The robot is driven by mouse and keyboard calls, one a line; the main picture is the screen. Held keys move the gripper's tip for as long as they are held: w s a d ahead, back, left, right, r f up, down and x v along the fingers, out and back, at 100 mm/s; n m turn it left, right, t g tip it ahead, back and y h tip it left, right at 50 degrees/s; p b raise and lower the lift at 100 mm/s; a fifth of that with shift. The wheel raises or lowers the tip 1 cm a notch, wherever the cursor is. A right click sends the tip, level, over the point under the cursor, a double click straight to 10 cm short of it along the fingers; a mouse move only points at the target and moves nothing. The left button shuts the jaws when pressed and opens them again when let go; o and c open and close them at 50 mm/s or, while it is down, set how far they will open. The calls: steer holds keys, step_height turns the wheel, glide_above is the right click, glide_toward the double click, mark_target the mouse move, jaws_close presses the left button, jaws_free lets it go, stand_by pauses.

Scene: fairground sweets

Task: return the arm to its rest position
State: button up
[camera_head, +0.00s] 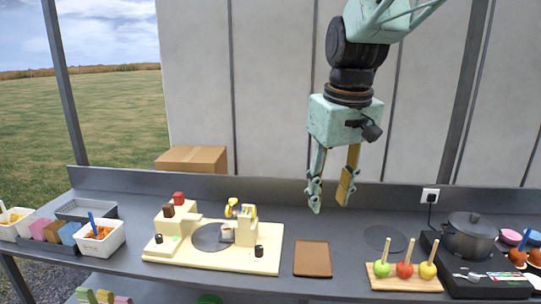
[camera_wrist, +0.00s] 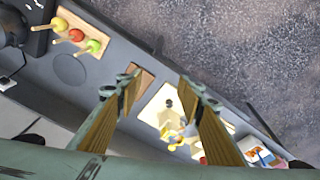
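My gripper (camera_head: 331,203) hangs in the air above the counter, fingers pointing down and apart, with nothing between them. In the head view it is above and behind the brown board (camera_head: 312,258). In the wrist view my gripper (camera_wrist: 155,88) shows two spread fingers with wooden-looking inner faces. The brown board (camera_wrist: 141,82) shows partly behind the left finger. The arm comes down from the top right.
A cream machine (camera_head: 262,262) stands left of the board. A wooden tray (camera_head: 385,284) with apples on sticks, a pot (camera_head: 470,237) on a black hob and an outlet (camera_head: 429,195) are right. White tubs (camera_head: 110,240) stand left. A wall rises behind.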

steer(key=s+d+f+m+t+b, duration=0.1)
steer(key=s+d+m, duration=0.1)
steer(key=s, duration=1.4)
steer(key=s+d+f+m+b, duration=0.1)
steer(key=s+d, duration=0.4)
steer(key=s, duration=1.1)
steer(key=shift+d+f+m+t, duration=0.2)
steer(key=shift+f+m+t, duration=0.1)
steer(key=shift+m+t, duration=0.15)
